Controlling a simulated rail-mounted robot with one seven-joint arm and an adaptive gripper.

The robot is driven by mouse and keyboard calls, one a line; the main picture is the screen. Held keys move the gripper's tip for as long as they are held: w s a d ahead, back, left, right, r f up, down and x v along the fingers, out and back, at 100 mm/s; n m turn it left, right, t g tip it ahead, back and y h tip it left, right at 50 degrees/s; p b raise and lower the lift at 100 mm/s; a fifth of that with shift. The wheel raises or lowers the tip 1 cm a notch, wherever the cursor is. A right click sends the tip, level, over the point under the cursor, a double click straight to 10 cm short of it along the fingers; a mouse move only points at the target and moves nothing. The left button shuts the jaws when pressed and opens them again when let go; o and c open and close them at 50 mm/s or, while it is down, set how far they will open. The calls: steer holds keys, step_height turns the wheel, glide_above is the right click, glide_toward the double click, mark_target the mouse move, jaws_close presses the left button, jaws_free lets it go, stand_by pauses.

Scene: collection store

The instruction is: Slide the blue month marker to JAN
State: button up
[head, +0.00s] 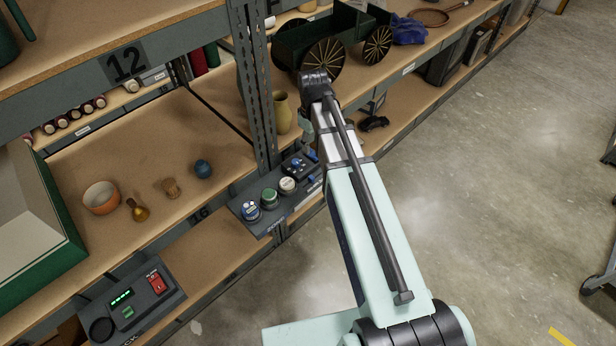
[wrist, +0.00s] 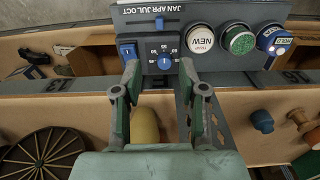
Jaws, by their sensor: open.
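The month scale (wrist: 143,10), lettered JAN APR JUL OCT, lies along the top of a grey control panel (wrist: 215,70) in the wrist view. My gripper (wrist: 160,72) is open and empty. Its fingertips are around the blue-pointer dial (wrist: 164,60) in the picture, below the scale; contact cannot be told. In the head view the panel (head: 246,208) is partly behind my arm, which hides most of my gripper.
A blue rocker switch (wrist: 127,50) is left of the dial. White (wrist: 200,39), green (wrist: 238,39) and blue (wrist: 273,40) buttons are to its right. A yellow vase (head: 282,112) stands on the shelf near my arm. A dark green cart (head: 310,38) is behind.

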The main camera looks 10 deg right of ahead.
mark_target(312, 178)
step_height(312, 178, down, 17)
steer(key=shift+f+p, duration=0.2)
steer(key=shift+p, duration=1.05)
jaws_close()
